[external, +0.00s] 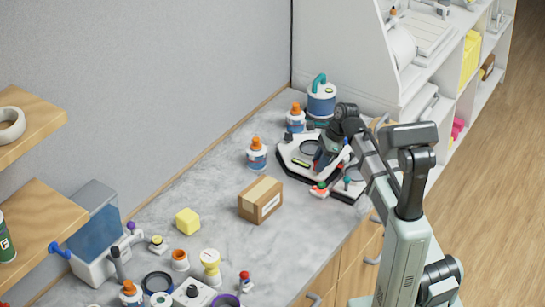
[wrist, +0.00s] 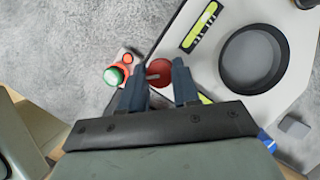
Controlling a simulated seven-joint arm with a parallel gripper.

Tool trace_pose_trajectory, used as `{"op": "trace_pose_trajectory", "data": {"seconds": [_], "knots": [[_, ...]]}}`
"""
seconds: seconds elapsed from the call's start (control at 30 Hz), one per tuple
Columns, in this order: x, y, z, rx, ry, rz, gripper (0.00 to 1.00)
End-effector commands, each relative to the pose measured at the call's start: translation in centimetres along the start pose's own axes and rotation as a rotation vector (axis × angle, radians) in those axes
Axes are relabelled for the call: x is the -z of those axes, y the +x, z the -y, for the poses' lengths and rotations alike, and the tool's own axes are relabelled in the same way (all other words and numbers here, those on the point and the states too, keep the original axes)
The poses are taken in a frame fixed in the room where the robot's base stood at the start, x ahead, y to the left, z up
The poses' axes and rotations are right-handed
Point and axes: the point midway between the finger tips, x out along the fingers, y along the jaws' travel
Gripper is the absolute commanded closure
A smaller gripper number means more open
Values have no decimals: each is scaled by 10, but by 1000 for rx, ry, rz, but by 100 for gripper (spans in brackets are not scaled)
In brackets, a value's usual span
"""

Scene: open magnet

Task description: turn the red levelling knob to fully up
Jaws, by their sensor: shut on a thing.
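The red levelling knob (wrist: 159,72) is in the wrist view, at the corner of a white plate (wrist: 222,85) with dark edges. My gripper (wrist: 159,76) has one dark finger on each side of the knob and is shut on it. A small pale mark shows on the knob's left part; I cannot read its setting. In the external view my gripper (external: 325,160) is low over the white and black device (external: 292,150), and I cannot make out the knob clearly there.
A yellow-green level vial (wrist: 201,27) and a dark round ring (wrist: 254,57) are on the plate. A cardboard box (external: 261,199) and an orange-capped bottle (external: 257,155) stand left of the device.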

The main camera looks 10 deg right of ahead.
Motion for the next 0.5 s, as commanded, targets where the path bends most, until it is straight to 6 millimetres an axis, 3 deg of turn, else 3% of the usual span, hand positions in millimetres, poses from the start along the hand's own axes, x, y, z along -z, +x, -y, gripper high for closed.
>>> {"op": "trace_pose_trajectory", "data": {"seconds": [0.5], "knots": [[0, 0, 3, -57, -131, 1, 100]]}}
